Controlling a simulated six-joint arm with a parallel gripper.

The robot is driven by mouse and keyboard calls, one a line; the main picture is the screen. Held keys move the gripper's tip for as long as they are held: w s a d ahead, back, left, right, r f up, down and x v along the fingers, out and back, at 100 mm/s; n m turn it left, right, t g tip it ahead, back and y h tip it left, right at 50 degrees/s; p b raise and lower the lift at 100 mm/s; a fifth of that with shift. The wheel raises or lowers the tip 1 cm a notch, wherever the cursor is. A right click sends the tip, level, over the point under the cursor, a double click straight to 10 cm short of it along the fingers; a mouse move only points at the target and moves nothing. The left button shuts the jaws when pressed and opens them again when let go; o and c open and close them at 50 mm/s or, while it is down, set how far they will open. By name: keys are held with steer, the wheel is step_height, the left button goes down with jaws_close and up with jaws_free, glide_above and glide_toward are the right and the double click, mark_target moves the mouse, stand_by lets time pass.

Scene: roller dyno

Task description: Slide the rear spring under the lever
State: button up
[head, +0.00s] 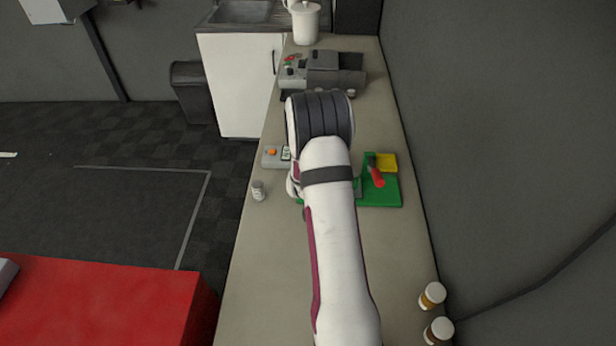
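A green plate (384,194) lies on the bench, partly covered by my arm. On its right part is a red piece with a dark end (376,175), which may be the lever; I cannot tell for sure. A yellow block (387,162) sits beside it at the plate's far right corner. I cannot make out the rear spring; it may be hidden behind my arm or too small to see. My gripper is hidden behind my own arm, so its fingers and anything in them do not show.
A grey box with an orange button (271,152) and a small pale jar (258,190) stand left of my arm. A grey machine (336,75) and a white pot (305,24) stand farther back. Two capped bottles (432,296) (438,332) stand front right. The wall bounds the right side.

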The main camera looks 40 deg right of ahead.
jaws_close()
stand_by(1.4)
